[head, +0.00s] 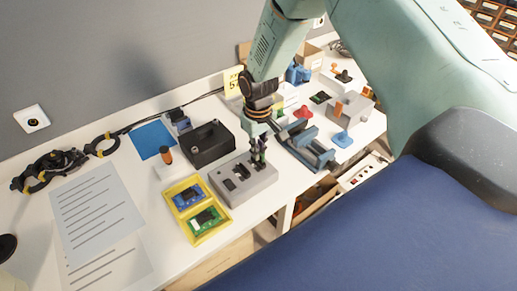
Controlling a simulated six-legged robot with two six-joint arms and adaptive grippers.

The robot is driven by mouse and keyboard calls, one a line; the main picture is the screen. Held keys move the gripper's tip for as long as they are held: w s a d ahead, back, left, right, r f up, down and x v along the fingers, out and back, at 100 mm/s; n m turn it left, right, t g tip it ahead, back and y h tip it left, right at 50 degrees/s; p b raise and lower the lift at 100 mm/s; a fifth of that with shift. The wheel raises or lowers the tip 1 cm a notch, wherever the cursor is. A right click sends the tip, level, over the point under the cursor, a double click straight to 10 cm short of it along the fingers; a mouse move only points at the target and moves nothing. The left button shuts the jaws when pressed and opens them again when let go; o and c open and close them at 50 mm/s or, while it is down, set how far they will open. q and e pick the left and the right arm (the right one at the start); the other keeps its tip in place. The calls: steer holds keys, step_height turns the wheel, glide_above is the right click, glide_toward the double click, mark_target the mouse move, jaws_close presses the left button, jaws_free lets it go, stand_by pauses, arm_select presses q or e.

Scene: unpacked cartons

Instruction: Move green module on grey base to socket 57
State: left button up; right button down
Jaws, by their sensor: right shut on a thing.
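My right gripper (257,147) points down at the far right end of the grey base (236,197), a block with dark recesses in its top. It is shut on the green module (259,158), which shows only as a small green and dark piece between and below the fingers. I cannot tell whether the module still touches the base. A yellow sign (231,80) stands behind my arm; it shows a "5" and the rest is hidden. No socket marked 57 can be read. My left gripper is not in view.
A yellow tray (212,233) with a blue and a green module lies left of the base. A black box (207,143) stands behind it. A blue-grey vise (308,148) and red and blue pieces crowd the right. Paper sheets (97,212) cover the left bench.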

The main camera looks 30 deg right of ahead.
steer(key=shift+f, duration=0.65)
stand_by(1.4)
steer(key=c, duration=1.4)
jaws_free()
step_height(320, 180, up, 12)
